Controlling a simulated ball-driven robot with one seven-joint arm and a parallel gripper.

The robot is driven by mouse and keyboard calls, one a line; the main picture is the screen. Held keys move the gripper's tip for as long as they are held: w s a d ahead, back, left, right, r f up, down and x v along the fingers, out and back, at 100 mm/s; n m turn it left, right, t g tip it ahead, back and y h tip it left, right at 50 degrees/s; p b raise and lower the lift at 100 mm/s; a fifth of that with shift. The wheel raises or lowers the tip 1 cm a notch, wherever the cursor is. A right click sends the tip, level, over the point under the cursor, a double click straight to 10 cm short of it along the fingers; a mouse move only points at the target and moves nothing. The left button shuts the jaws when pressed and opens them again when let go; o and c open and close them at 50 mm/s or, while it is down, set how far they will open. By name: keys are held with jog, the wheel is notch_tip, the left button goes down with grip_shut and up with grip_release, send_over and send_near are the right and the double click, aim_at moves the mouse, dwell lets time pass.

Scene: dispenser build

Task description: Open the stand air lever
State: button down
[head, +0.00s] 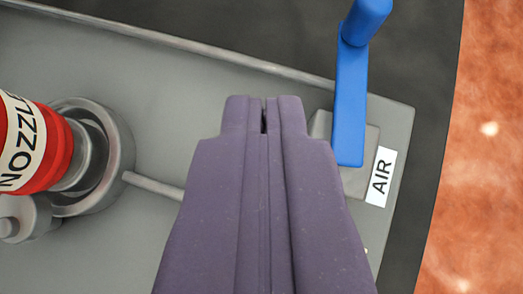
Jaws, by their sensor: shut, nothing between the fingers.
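The stand air lever (350,105) is a blue bar with a round knob-like handle at its upper end, at the upper right. Its lower end sits on a small grey block (357,182) beside a white label reading AIR (381,177). My gripper (264,104) is purple, points up the picture and is shut with nothing in it. Its tips appear just left of the lever, with a gap between them in the picture. How far above the stand the tips are I cannot tell. My gripper hides part of the stand's middle and part of the grey block's left side.
The grey stand (215,85) has a raised rim along its top edge. A red nozzle (35,142) with a white label sits in a round grey holder (118,150) at the left. A thin rod (150,185) runs from the holder behind my gripper. Dark surface and reddish ground lie at right.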

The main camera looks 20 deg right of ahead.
jog(key=s+a+r+p, duration=0.2)
jog(key=s+a+r, duration=0.1)
jog(key=a+r, duration=0.1)
jog(key=shift+a+r+p, duration=0.35)
jog(key=shift+a+r, duration=0.05)
jog(key=shift+r, duration=0.15)
